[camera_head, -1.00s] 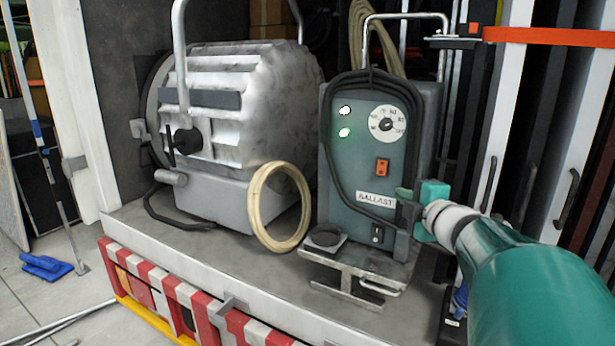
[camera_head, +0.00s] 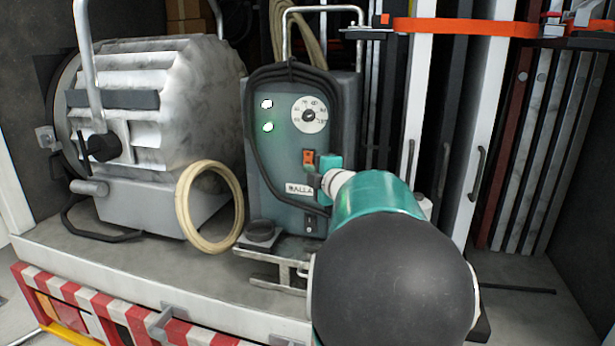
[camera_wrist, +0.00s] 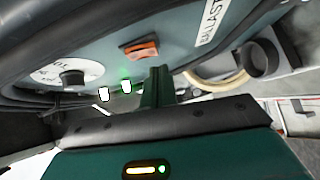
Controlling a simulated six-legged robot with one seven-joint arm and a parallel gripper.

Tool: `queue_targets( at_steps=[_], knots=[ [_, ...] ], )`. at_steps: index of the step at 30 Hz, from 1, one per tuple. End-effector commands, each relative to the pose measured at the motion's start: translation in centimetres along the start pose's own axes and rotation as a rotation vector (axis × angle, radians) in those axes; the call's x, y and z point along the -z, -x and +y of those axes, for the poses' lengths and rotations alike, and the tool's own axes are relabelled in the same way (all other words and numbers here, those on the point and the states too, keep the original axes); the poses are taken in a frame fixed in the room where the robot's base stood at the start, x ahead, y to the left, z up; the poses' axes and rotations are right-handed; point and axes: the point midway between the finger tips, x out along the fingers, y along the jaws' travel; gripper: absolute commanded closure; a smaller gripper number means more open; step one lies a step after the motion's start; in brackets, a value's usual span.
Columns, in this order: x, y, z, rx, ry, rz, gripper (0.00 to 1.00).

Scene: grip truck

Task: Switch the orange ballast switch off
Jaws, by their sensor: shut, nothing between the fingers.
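The teal ballast box (camera_head: 285,217) stands upright on the truck bed, with a dial (camera_head: 309,115) and white and green lamps lit on its front. The orange ballast switch (camera_head: 308,158) sits below the dial, above the BALLAST label, which my arm partly covers. My gripper (camera_head: 322,172) is shut and empty, just right of and below the switch. In the wrist view, the switch (camera_wrist: 140,48) shows close to the fingers (camera_wrist: 157,86); they appear slightly apart from it, but contact is hard to tell.
A large silver lamp (camera_head: 150,120) stands left of the ballast. A cream cable coil (camera_head: 182,207) leans between them. A black cable hangs over the ballast front. A metal bracket (camera_head: 270,280) lies in front. Upright panels and an orange strap (camera_head: 465,27) are at right.

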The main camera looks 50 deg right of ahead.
Motion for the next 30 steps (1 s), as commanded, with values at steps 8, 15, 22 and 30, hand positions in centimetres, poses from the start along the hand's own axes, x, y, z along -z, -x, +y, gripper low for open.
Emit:
queue_targets(
  at_steps=[8,15,22,30],
  knots=[
    [-1.3,-1.2,0.0,0.0,0.001,0.0,1.0],
    [-1.3,-1.2,0.0,0.0,0.001,0.0,1.0],
    [-1.7,-1.7,-0.2,0.0,0.001,0.0,1.0],
    [-1.6,-1.7,-0.2,0.0,0.0,0.0,1.0]
  ],
)
